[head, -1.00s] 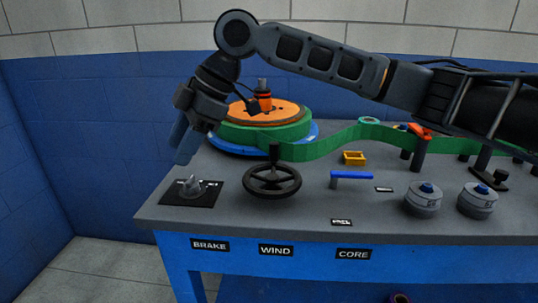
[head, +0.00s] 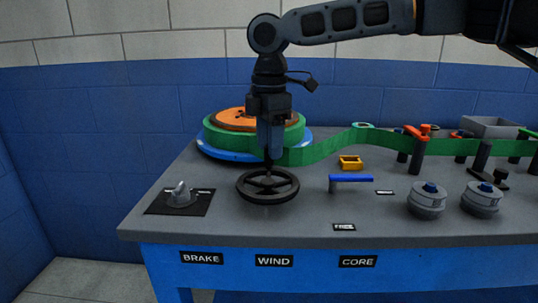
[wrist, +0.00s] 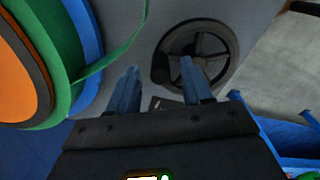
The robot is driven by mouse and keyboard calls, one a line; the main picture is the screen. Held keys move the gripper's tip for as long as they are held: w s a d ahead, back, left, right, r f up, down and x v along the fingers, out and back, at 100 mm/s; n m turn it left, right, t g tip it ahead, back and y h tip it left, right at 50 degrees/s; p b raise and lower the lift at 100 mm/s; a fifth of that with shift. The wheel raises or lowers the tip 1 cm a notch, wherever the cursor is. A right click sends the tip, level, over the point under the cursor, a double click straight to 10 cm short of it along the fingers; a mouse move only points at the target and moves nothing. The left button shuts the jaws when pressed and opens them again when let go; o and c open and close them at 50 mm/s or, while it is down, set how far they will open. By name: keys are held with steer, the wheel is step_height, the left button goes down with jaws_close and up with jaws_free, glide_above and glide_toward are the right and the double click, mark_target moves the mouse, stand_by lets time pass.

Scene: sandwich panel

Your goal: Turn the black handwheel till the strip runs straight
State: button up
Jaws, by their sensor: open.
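The black handwheel (head: 267,198) lies flat on the grey bench top, above the WIND label. It also shows in the wrist view (wrist: 230,50). My gripper (head: 269,155) points down over the wheel's far side, and its fingers hide most of the wheel's upright knob. In the wrist view my gripper (wrist: 158,78) is open, with its blue fingers apart and the wheel beyond the right finger. The green strip (head: 345,141) leaves the green-and-orange roll (head: 228,130) and curves up to the right. The strip also shows in the wrist view (wrist: 122,48).
A grey lever switch (head: 181,194) on a black plate stands left of the wheel. A blue-handled lever (head: 350,178) and a yellow bracket (head: 350,162) stand to its right. Grey knobs (head: 427,201), posts and a grey bin (head: 490,127) are farther right.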

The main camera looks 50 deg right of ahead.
steer(key=shift+f, duration=1.2)
jaws_close()
